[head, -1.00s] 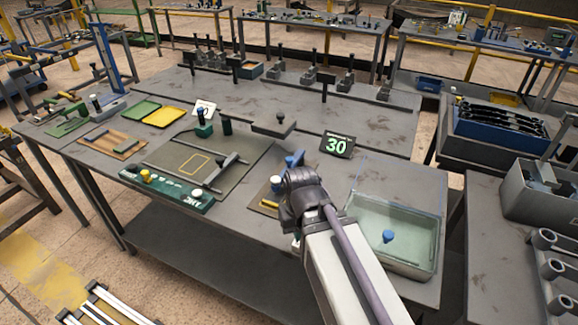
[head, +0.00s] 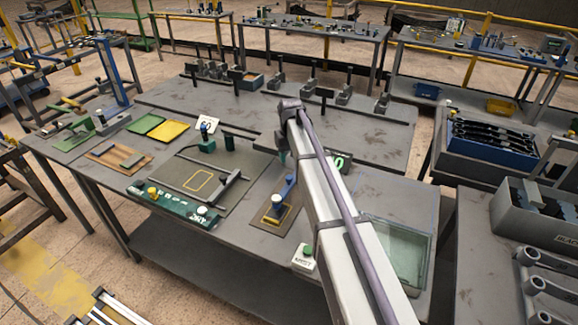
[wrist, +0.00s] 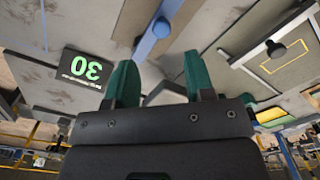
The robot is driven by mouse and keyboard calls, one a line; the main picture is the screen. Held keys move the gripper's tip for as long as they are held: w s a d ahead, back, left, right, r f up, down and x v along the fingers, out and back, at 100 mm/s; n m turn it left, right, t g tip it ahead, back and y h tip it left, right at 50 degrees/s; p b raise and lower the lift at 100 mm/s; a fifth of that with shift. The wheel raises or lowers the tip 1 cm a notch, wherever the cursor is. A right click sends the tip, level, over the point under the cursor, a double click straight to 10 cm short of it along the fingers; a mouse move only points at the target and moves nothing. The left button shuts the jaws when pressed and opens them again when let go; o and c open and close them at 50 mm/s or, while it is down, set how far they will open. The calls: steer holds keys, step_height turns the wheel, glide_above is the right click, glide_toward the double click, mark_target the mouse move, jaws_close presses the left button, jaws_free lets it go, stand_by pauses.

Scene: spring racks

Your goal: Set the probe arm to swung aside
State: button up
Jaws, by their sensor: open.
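A blue bar (head: 287,188), which looks like the probe arm, lies over a small brown base plate (head: 268,221) near the table's front middle. In the head view my gripper (head: 283,155) is above and behind the bar. I cannot tell whether the fingers touch it; my wrist hides its near end.
A grey plate with a yellow outline (head: 197,181) and a dark rail lies to the left. The "30" display (wrist: 83,68) stands close to my gripper. A glass-sided tray (head: 405,245) is at the right front. A green-button box (head: 304,256) is at the front edge.

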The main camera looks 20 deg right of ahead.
mark_target(289, 177)
steer(key=shift+o, duration=0.5)
steer(key=w, duration=0.2)
steer(key=shift+w+d+f, duration=0.1)
steer(key=shift+w+f, duration=0.05)
steer(key=shift+w, duration=0.2)
steer(key=shift+n, duration=0.3)
steer(key=f+b, duration=1.1)
steer(key=shift+s, duration=0.4)
steer(key=shift+r, duration=0.1)
steer(key=shift+c, duration=0.3)
jaws_close()
